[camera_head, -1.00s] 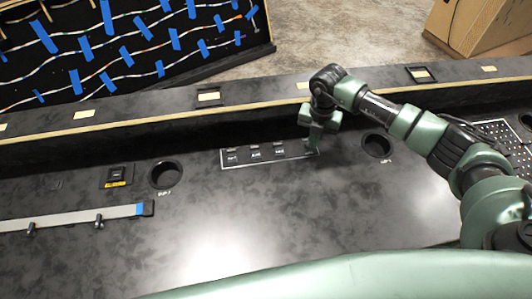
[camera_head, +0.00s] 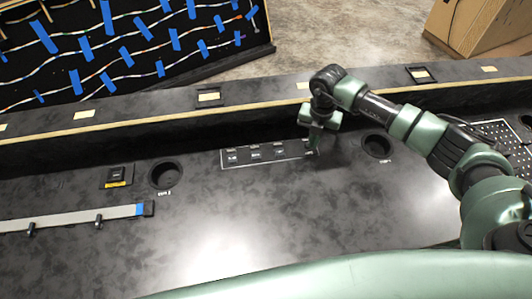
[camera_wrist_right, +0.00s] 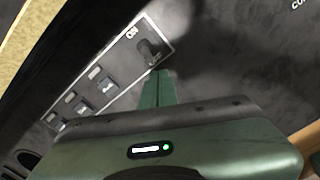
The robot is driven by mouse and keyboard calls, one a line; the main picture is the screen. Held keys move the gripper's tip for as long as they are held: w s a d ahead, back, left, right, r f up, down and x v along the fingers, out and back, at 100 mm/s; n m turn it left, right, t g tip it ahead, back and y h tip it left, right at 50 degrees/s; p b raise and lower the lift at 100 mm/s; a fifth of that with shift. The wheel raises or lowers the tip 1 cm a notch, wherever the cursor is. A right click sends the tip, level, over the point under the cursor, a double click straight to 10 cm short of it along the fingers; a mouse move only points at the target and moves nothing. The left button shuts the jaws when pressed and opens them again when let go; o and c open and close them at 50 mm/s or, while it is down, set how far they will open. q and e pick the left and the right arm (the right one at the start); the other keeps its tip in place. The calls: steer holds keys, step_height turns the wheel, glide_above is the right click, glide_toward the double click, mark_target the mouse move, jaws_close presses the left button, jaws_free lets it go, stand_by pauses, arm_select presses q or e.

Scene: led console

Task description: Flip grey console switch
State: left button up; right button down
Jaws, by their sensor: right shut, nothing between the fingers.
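A white-outlined switch panel (camera_head: 266,163) lies on the dark console, with several switches in a row. Three switches show clearly in the head view: left (camera_head: 232,157), middle (camera_head: 255,154) and right (camera_head: 280,150). My right gripper (camera_head: 313,148) is over the panel's right end and partly hides the last switch there. In the wrist view, the green fingers (camera_wrist_right: 157,88) are shut and empty, just below a dark switch (camera_wrist_right: 150,48) at the panel's end. I cannot tell whether they touch it. My left gripper is out of view.
A round cup hole (camera_head: 376,146) is right of the gripper, another (camera_head: 165,175) left of the panel. A raised ledge (camera_head: 150,126) runs behind the console. A grey strip (camera_head: 70,218) lies front left. The console's front middle is clear.

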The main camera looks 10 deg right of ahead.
mark_target(310, 155)
steer(key=shift+f, duration=0.15)
stand_by(0.5)
steer(key=shift+f+b, duration=1.15)
steer(key=shift+f, duration=0.2)
steer(key=shift+w+b, duration=0.35)
steer(key=shift+w+d+b, duration=0.1)
steer(key=shift+w+b, duration=0.5)
steer(key=shift+w, duration=0.2)
steer(key=shift+s+r, duration=0.1)
steer(key=shift+r, duration=0.05)
step_height(310, 155, up, 7)
steer(key=p, duration=0.6)
steer(key=shift+s, duration=0.4)
